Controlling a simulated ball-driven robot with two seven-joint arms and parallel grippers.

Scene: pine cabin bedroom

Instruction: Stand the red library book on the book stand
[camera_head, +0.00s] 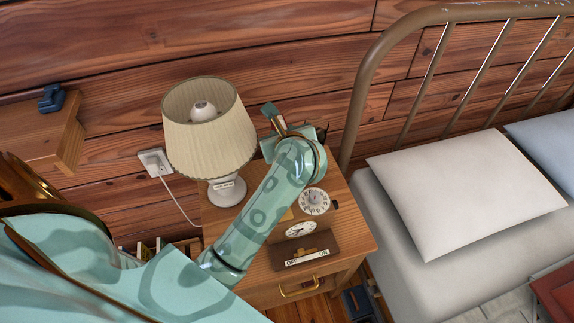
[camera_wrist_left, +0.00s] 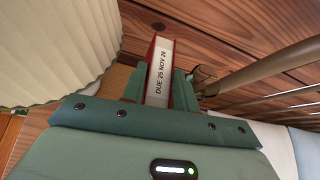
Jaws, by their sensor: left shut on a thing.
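The red library book (camera_wrist_left: 166,50) shows in the left wrist view with its spine label reading "DUE 25 NOV 26". My left gripper (camera_wrist_left: 160,88) is shut on it, one green finger on each side. In the head view, my left gripper (camera_head: 288,130) is over the back of the nightstand, right of the lamp, and my arm hides most of what is below it. I cannot make out the book clearly there. I cannot identify a book stand for sure in either view. My right gripper is not in view.
A lamp (camera_head: 207,120) stands close left of my arm on the nightstand (camera_head: 345,232). A dial (camera_head: 314,201), a small clock (camera_head: 300,230) and an OFF/ON switch box (camera_head: 306,256) occupy its front. The metal bed frame (camera_head: 362,85) is close on the right. A wall shelf (camera_head: 40,130) holds a blue object (camera_head: 52,98).

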